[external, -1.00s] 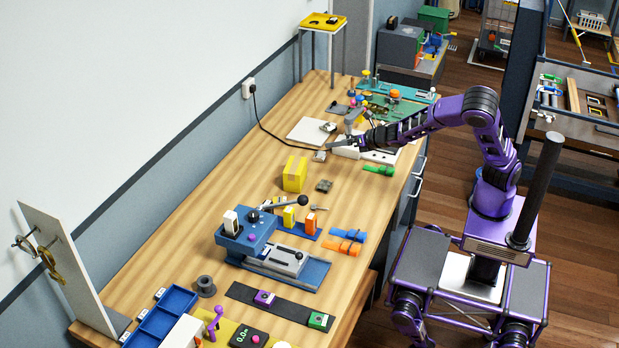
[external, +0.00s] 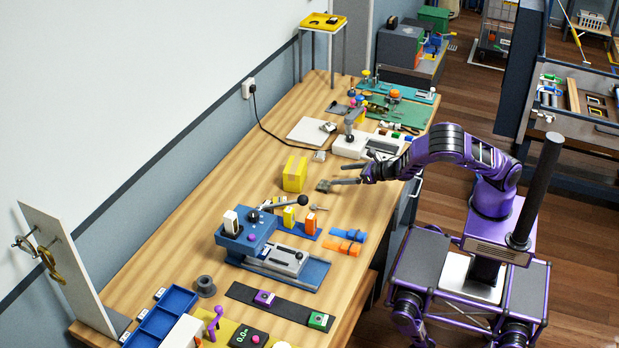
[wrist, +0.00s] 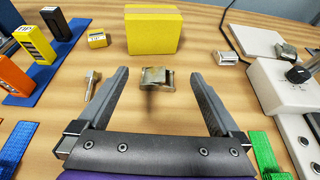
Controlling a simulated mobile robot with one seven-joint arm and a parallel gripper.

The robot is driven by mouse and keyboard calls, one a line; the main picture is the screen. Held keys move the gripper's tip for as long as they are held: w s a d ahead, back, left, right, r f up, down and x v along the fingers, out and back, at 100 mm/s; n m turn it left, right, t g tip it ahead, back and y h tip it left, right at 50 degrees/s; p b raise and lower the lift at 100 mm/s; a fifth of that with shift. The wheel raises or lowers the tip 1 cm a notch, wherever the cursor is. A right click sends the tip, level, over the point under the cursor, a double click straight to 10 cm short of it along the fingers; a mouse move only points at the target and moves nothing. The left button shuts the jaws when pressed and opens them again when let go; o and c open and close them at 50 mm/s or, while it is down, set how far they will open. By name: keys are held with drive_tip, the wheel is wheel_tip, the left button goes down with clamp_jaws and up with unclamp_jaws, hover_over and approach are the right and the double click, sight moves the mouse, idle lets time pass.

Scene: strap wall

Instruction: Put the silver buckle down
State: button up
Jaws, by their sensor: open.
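My gripper (wrist: 157,80) is open and empty, low over the bench in the wrist view. A worn, dull metal buckle (wrist: 151,78) lies on the wood between and slightly beyond the fingertips, with a gap on each side. It also shows in the external view (external: 322,187), just left of my gripper (external: 340,175). A brighter silver buckle (wrist: 225,57) lies apart on the wood, further off to the right. It also shows in the external view (external: 320,156). Another metal buckle (wrist: 287,53) is at the white pad. Which one is the task's buckle I cannot tell for sure.
A yellow box (external: 294,174) stands behind the dull buckle. A white device (wrist: 290,100) and a green strap (wrist: 266,150) lie to the right in the wrist view. Orange and yellow blocks on a blue strip (wrist: 40,70), a small metal part (wrist: 92,84) and a blue strap (wrist: 15,148) are to the left.

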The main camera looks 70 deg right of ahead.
sight(326, 183)
wheel_tip(326, 183, down, 3)
drive_tip(key=shift+r, duration=0.1)
drive_tip(key=shift+w+f, duration=0.25)
drive_tip(key=shift+f, duration=0.05)
drive_tip(key=shift+x, duration=3.45)
drive_tip(key=shift+c, duration=0.3)
